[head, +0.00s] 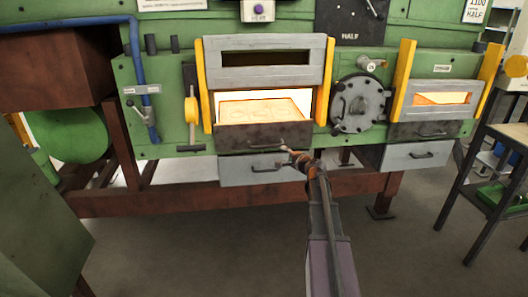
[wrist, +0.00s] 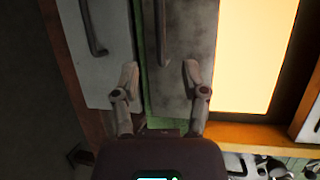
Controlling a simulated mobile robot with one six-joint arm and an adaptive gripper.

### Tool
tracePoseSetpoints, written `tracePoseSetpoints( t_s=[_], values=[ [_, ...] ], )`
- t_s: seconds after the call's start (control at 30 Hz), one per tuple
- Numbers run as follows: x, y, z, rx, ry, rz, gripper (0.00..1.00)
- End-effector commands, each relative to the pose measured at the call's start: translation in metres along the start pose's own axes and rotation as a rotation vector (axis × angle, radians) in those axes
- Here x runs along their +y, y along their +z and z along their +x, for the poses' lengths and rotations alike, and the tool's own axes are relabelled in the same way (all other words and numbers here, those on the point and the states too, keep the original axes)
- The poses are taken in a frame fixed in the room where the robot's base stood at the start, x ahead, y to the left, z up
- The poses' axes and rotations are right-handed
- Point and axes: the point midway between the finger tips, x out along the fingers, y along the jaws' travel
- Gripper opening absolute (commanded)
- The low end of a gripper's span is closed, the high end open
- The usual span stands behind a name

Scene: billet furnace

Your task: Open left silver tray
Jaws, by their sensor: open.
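The left silver tray (head: 236,172) is a grey metal drawer front below the left furnace opening, and it looks shut. Its dark bar handle (head: 262,167) is on the front. In the wrist view the silver tray (wrist: 112,75) is at the left, with its handle (wrist: 93,28) at the upper left, outside my fingers. My gripper (head: 288,153) is in front of the furnace, near the tray's upper right. It also shows in the wrist view (wrist: 160,78), fingers apart and empty. Between the finger lines is the dark drawer's handle (wrist: 162,35), apart from both fingertips.
The dark drawer front (head: 235,140) is directly above the silver tray, below a glowing opening (head: 265,108). A round hatch (head: 360,103) is to the right. A second silver tray (head: 408,158) is farther right. The floor in front is clear.

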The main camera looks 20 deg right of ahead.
Motion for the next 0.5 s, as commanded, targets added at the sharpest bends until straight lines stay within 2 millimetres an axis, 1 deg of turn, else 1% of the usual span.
tracePoseSetpoints(
  t_s=[0.33,0.5],
  values=[
    [-0.0003,0.0012,0.0008,-0.002,0.001,-0.001,0.57],
    [0.0000,0.0011,0.0075,-0.003,0.001,-0.002,0.57]
  ],
)
